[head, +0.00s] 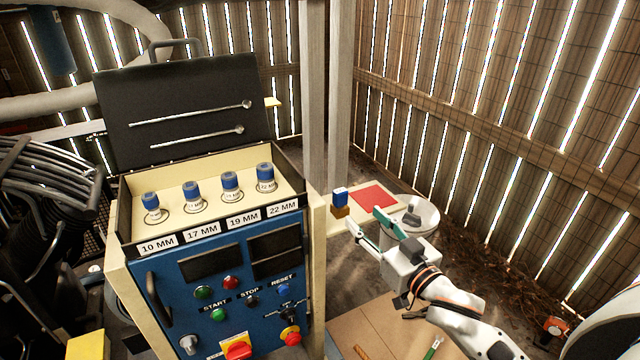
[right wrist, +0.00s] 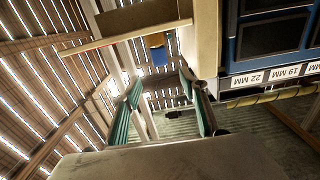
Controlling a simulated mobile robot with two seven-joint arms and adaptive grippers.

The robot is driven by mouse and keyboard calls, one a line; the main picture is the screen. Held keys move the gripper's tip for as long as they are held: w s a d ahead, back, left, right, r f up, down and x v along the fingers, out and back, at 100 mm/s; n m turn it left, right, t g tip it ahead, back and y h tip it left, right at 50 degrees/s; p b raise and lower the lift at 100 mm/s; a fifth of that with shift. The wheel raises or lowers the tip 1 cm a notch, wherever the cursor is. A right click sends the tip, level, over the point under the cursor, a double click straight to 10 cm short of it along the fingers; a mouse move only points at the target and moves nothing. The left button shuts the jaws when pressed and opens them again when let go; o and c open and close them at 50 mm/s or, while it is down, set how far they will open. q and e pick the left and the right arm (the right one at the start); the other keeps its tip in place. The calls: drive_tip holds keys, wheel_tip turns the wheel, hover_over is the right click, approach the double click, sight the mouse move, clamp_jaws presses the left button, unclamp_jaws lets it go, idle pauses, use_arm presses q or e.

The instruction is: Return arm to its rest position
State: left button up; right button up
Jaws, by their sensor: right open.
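My right arm (head: 445,305) reaches in from the lower right of the head view. Its gripper (head: 368,222) is open and empty, in the air right of the blue control panel (head: 226,285). In the right wrist view the green-padded fingers (right wrist: 165,108) stand wide apart with nothing between them. A small blue block (head: 340,196) on a brown base stands just beyond the gripper; a blue piece (right wrist: 158,56) also shows past the fingers in the wrist view. My left gripper does not show.
Blue-capped sockets (head: 193,195) stand in a labelled cream tray (head: 175,178) on the panel. A red square (head: 373,196) lies on a pale surface behind the gripper, beside a white round object (head: 424,216). A post (head: 313,100) and slatted wall (head: 480,130) stand behind.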

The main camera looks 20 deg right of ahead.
drive_tip(key=s+a+f+n+g, duration=0.1)
drive_tip(key=s+a+f, duration=0.3)
drive_tip(key=f, duration=0.6)
drive_tip(key=s+a+f+n+g+y, duration=0.1)
drive_tip(key=s+a+f+g, duration=0.3)
drive_tip(key=s+f, duration=0.5)
drive_tip(key=s+a+f+n+g, duration=0.1)
drive_tip(key=s+a+f, duration=0.3)
drive_tip(key=f, duration=0.9)
drive_tip(key=s+g, duration=0.1)
drive_tip(key=s, duration=0.2)
drive_tip(key=shift+s+a+f+n, duration=0.15)
drive_tip(key=shift+s+a+n, duration=0.1)
drive_tip(key=shift+n, duration=0.05)
